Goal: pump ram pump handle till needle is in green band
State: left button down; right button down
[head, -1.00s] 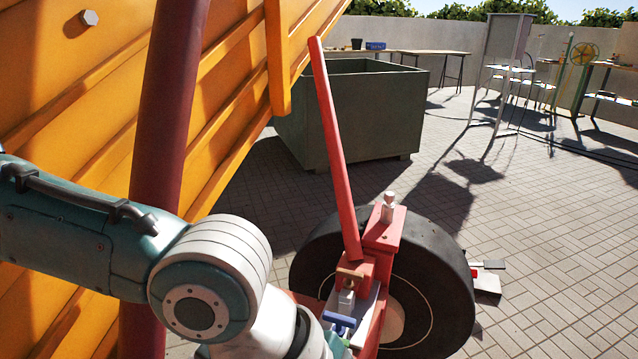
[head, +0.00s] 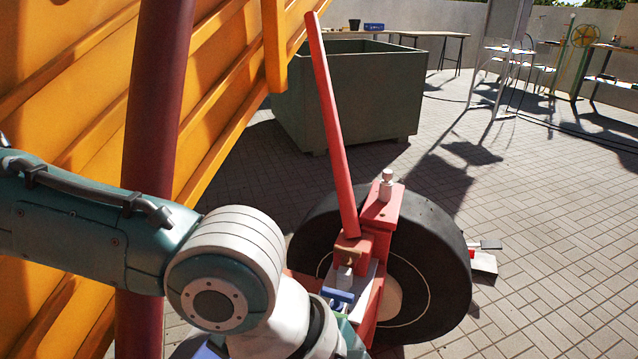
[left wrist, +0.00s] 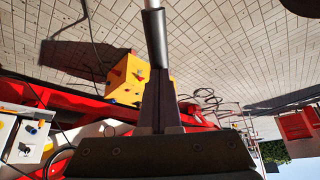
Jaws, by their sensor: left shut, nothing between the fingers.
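A long red lever (head: 332,130) stands up, leaning slightly left, from a red bracket beside a black wheel in the head view. I cannot tell whether it is the pump handle. My left arm comes in from the left, its wrist low in front of the wheel; its gripper is not clear there. In the left wrist view my left gripper (left wrist: 159,104) is shut and empty. A grey and black rod (left wrist: 155,36) lines up with its fingertips; I cannot tell whether they touch. No gauge, needle or green band can be made out. My right gripper is out of view.
The black wheel (head: 432,250) stands behind the bracket. An orange ribbed panel (head: 70,100) and a maroon post (head: 155,130) fill the left. A green bin (head: 375,100) stands behind. A yellow box (left wrist: 128,80) shows in the left wrist view. Paved floor at right is mostly clear.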

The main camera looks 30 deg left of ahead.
pick_arm(q)
jog(key=shift+f, duration=0.1)
jog(key=shift+d+f+b, duration=0.25)
jog(key=shift+f+b, duration=0.25)
jog(key=shift+f, duration=0.15)
jog(key=shift+w+d+f+b, duration=0.1)
jog(key=shift+d+f+b, duration=0.1)
jog(key=shift+f+b, duration=0.35)
jog(key=shift+f, duration=0.1)
jog(key=shift+d+f+b, duration=0.2)
jog(key=shift+f+b, duration=0.2)
jog(key=shift+f, duration=0.3)
